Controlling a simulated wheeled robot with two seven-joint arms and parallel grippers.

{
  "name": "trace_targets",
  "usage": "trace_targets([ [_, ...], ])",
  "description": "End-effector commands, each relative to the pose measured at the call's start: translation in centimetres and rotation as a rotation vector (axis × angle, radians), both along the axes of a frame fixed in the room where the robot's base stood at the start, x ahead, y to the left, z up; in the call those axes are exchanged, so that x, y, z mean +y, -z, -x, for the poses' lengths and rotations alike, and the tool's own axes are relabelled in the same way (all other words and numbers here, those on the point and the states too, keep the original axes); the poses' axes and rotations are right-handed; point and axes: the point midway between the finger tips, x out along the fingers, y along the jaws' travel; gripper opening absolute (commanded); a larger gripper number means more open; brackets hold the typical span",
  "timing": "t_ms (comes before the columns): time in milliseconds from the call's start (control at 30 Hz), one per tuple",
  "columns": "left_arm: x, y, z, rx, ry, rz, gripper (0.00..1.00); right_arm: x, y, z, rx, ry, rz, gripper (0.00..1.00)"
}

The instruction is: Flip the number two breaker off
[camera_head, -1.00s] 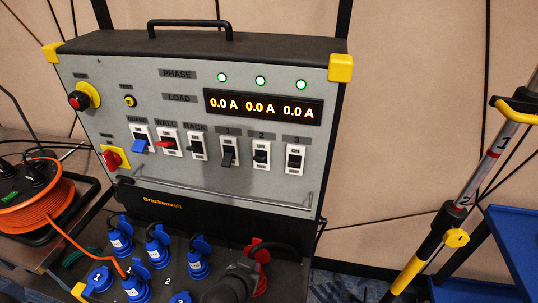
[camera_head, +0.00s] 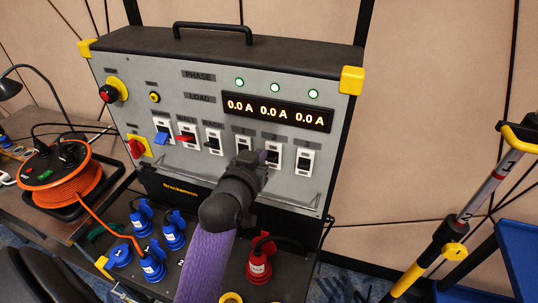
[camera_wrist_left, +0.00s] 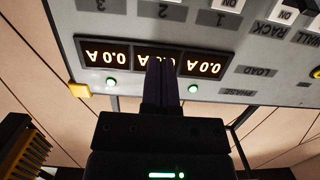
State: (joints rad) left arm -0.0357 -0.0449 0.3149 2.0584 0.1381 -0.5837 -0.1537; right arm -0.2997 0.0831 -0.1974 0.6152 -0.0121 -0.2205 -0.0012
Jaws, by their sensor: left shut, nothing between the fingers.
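The grey breaker panel (camera_head: 330,98) carries a row of rocker breakers in white frames. The number two breaker (camera_head: 274,157) is partly covered by my gripper in the head view, and its lever position is hidden there. My left gripper (camera_head: 262,157) is shut and empty, its dark purple fingertips in front of that breaker; I cannot tell whether they touch it. In the left wrist view, which looks upside down, the shut fingers (camera_wrist_left: 161,85) overlap the middle of the load display (camera_wrist_left: 143,58). My right gripper is not in view.
Breaker one (camera_head: 243,144) and breaker three (camera_head: 304,160) flank number two closely. A metal rail (camera_head: 302,200) runs below the row. Blue plugs (camera_head: 173,236) and a red plug (camera_head: 258,265) stand below the panel. An orange cable reel (camera_head: 65,185) is at left.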

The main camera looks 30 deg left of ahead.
Motion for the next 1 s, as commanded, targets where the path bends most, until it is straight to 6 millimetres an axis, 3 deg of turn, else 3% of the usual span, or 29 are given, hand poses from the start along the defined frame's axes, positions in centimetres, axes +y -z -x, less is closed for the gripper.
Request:
trace_targets([
  [367,1.9,1.4,-7.9,-0.001,0.000,0.000,0.00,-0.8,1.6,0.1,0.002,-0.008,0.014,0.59],
  [600,1.5,4.4,-6.2,0.003,0.000,0.000,0.00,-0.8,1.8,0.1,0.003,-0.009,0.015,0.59],
  [1000,1.4,4.8,-5.9,0.001,0.000,-0.001,0.00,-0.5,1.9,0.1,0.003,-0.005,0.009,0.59],
])
